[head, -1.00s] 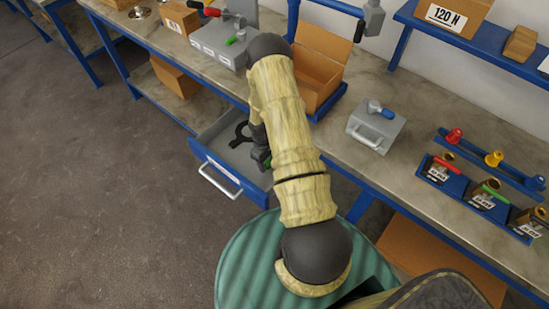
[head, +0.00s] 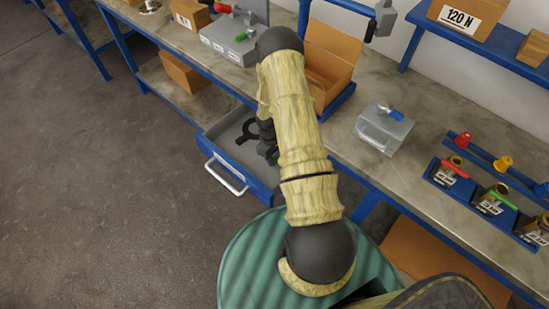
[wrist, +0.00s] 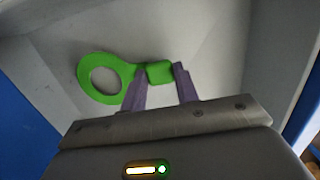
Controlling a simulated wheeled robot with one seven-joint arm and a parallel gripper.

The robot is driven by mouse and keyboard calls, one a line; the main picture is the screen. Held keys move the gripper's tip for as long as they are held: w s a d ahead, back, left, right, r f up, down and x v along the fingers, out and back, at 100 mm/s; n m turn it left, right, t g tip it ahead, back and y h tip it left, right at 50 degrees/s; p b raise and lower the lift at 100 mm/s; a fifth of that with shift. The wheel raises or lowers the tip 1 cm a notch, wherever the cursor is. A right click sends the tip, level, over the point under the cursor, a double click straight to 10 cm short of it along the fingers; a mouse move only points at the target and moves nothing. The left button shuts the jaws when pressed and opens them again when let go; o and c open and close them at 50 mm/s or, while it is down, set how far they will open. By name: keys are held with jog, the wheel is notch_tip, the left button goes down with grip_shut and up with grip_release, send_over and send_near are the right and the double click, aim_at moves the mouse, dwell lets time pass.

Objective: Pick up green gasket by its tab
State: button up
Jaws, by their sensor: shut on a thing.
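The green gasket (wrist: 103,77) is a flat ring with a stem and a thick tab. In the wrist view its tab (wrist: 159,72) sits between the two purple-grey fingers of my gripper (wrist: 160,80), which is shut on it. The ring sticks out to the left of the fingers. Behind it are the grey inner faces of the drawer. In the head view my arm hides most of the gripper, and only a bit of green (head: 274,159) shows at the open drawer (head: 225,146). I cannot tell whether the gasket touches the drawer floor.
A dark ring-shaped thing (head: 247,130) shows in the drawer in the head view. The drawer's walls are close around my gripper. On the bench (head: 350,85) stand an open cardboard box (head: 331,65), a grey box (head: 384,128) and a rack of valves (head: 487,200). Open floor lies left.

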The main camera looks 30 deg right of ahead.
notch_tip(320, 180, up, 6)
jog(key=shift+f+b, duration=0.2)
jog(key=shift+b, duration=0.2)
jog(key=w+a+b, duration=0.2)
jog(key=w+a, duration=0.1)
jog(key=w, duration=0.5)
jog(key=w+a+b, duration=0.2)
jog(key=w+a, duration=0.1)
jog(key=w, duration=0.6)
jog(key=shift+r, duration=0.15)
jog(key=shift+a, duration=0.1)
